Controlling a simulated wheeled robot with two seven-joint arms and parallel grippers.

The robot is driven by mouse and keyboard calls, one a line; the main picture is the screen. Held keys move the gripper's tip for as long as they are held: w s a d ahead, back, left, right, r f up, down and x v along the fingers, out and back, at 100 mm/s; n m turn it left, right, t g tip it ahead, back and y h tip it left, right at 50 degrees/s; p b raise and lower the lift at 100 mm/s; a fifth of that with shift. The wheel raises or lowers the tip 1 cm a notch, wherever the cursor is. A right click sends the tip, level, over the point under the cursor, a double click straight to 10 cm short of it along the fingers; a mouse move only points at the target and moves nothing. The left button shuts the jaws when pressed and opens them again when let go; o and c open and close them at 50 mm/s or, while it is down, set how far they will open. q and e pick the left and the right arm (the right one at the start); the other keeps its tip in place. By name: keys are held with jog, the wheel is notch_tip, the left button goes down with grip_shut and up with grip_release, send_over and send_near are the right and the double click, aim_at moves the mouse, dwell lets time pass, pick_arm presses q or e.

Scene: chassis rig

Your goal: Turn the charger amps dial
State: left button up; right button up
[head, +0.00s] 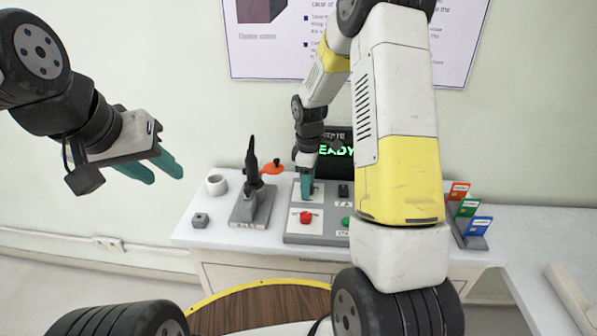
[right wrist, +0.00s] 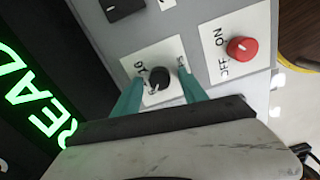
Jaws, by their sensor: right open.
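The charger panel (head: 318,237) is a grey box on the white bench. In the right wrist view, a small black dial (right wrist: 159,78) with a white pointer line sits on a white label with partly hidden markings. My right gripper (right wrist: 160,92) is open, with one teal finger on each side of this dial; I cannot tell whether they touch it. In the head view, the right gripper (head: 306,187) is over the panel's back left part and hides the dial. My left gripper (head: 158,168) is open and empty, in the air at the left, away from the bench.
A red knob (right wrist: 242,49) marked ON and OFF is near the dial, and a black switch (head: 343,191) is beside it. A green-lettered display (head: 336,150) stands behind. A grey stand (head: 251,207), a white ring (head: 216,184) and a card rack (head: 470,238) flank the panel.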

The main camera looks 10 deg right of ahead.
grip_shut()
jog(key=m, duration=0.4)
jog(key=shift+m, duration=0.4)
jog(key=m, duration=0.4)
jog(key=shift+w+r+m, duration=0.1)
jog(key=shift+m, duration=0.2)
jog(key=m, duration=0.4)
jog(key=shift+d+m, duration=0.1)
jog(key=shift+m, duration=2)
